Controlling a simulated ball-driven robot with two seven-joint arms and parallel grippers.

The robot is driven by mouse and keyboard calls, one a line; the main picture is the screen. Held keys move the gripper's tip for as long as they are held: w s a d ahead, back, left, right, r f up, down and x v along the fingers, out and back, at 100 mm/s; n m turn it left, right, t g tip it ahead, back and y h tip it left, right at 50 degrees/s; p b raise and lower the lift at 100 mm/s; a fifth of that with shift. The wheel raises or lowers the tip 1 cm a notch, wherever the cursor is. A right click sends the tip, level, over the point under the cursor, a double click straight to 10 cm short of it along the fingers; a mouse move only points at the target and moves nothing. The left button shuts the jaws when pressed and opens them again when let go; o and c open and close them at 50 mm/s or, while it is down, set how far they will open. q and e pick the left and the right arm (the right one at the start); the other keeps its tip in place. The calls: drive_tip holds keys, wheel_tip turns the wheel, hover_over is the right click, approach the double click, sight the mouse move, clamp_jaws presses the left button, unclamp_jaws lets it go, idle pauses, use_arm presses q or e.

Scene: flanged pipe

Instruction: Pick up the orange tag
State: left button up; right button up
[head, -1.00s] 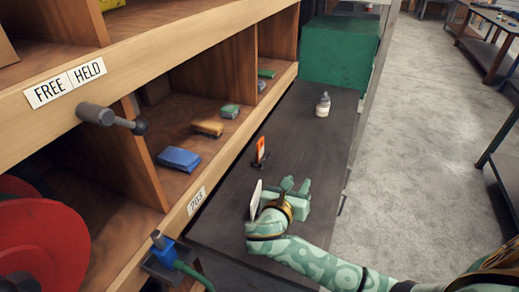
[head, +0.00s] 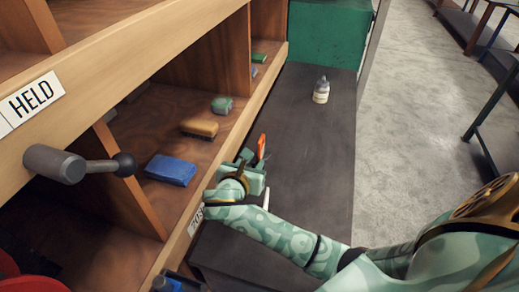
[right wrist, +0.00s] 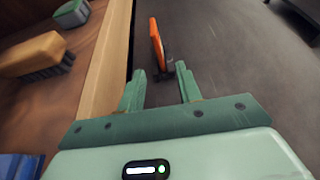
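The orange tag (head: 261,146) stands upright on the dark bench top beside the wooden shelf edge. In the right wrist view the orange tag (right wrist: 156,40) sits in a small dark holder (right wrist: 168,67), just beyond the fingertips. My right gripper (right wrist: 160,75) is open, its two green fingers apart with nothing between them. In the head view my right gripper (head: 249,165) is at the near side of the tag and hides its base.
The wooden shelf edge (right wrist: 103,70) runs close along the left of my right gripper. On the shelf lie a blue block (head: 171,170), a brush (head: 200,127) and a green-grey block (head: 222,105). A small bottle (head: 321,90) stands farther back; the bench between is clear.

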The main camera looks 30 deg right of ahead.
sight(259, 151)
drive_tip(key=x, duration=0.5)
drive_tip(key=shift+b, duration=0.4)
drive_tip(key=shift+w+d+f, duration=0.15)
drive_tip(key=shift+w+d, duration=0.05)
drive_tip(key=x, duration=0.1)
drive_tip(key=b+x, duration=0.1)
drive_tip(key=x, duration=0.3)
drive_tip(key=shift+w+d+r, duration=0.1)
drive_tip(key=shift+w+r, duration=0.15)
drive_tip(key=shift+r, duration=0.1)
drive_tip(key=shift+c, duration=1.3)
use_arm(q)
drive_tip(key=shift+w+f, duration=0.2)
drive_tip(key=shift+f, duration=1.05)
use_arm(e)
clamp_jaws()
